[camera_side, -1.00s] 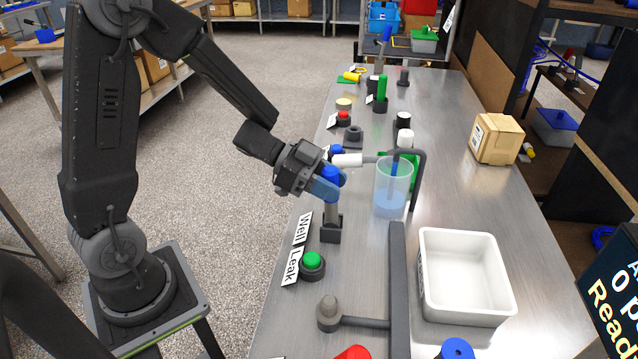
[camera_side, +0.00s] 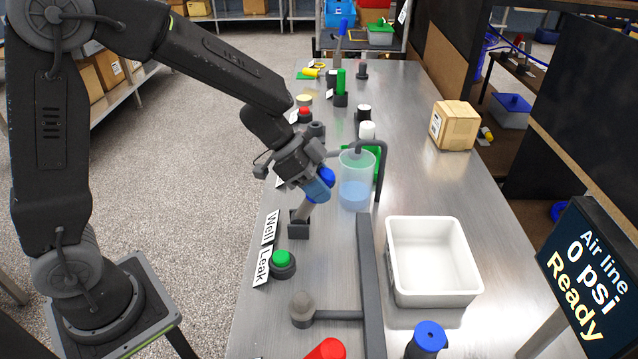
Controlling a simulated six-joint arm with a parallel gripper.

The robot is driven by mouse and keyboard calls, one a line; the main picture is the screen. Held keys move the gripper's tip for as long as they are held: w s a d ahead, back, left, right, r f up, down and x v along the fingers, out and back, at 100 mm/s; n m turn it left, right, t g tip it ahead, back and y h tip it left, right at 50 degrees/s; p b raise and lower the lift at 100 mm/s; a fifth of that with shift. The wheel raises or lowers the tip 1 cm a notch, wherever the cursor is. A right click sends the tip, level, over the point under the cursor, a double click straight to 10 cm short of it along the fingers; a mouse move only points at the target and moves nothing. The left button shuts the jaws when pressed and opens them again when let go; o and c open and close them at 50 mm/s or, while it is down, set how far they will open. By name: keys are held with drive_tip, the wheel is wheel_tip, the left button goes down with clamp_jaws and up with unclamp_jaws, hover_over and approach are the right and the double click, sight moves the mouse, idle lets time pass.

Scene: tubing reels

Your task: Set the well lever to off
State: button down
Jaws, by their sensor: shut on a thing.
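The well lever has a blue knob (camera_side: 327,177) on a grey shaft (camera_side: 304,210) that rises from a black base (camera_side: 299,229). Its shaft leans to the right, toward the clear beaker. The "Well" label (camera_side: 270,227) lies to the left of the base. My gripper (camera_side: 317,190) is shut on the lever's blue knob, coming in from the upper left. The fingers cover part of the knob and the top of the shaft.
A clear beaker (camera_side: 356,180) of blue liquid stands just right of my gripper, under a dark bent pipe (camera_side: 381,165). A green button (camera_side: 281,259) sits in front of the lever. A white tray (camera_side: 390,262) stands to the right. A screen (camera_side: 590,270) reads "0 psi Ready".

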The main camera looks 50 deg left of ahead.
drive_tip(key=c, duration=0.8)
unclamp_jaws()
drive_tip(key=v, duration=1.3)
drive_tip(key=shift+s+a+r, duration=0.15)
drive_tip(key=shift+a+r, duration=0.05)
drive_tip(key=shift+r, duration=0.05)
